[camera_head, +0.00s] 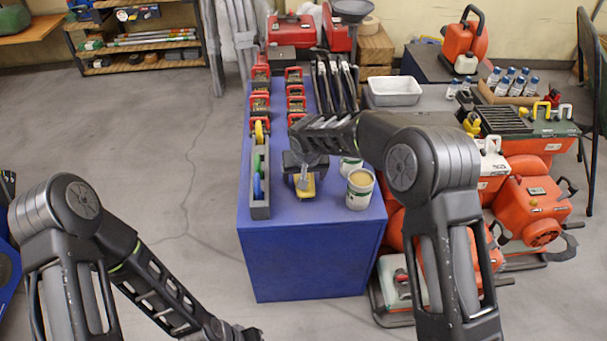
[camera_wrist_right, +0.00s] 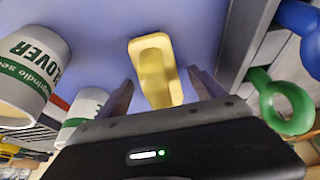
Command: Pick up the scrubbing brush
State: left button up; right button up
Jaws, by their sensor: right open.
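A small yellow block-like thing, which looks like the scrubbing brush (camera_head: 306,190), lies on the blue table (camera_head: 310,268) near its front edge. In the right wrist view the brush (camera_wrist_right: 155,68) sits between the two fingers, with clear gaps at its sides. My right gripper (camera_head: 303,180) is open and above the brush, hiding part of it in the head view. My left gripper (camera_head: 240,332) shows only partly at the bottom edge, away from the table; its fingers are too unclear to read.
White labelled tins (camera_head: 359,190) stand just right of the brush. A grey rack (camera_head: 260,195) with coloured rings, including a green one (camera_wrist_right: 288,104), stands close on the left. Black tools (camera_head: 335,85) and red-handled items (camera_head: 295,90) lie farther back. Orange machines (camera_head: 530,200) stand at right.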

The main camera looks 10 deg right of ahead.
jog(key=shift+c, duration=0.4)
jog(key=c, duration=1.5)
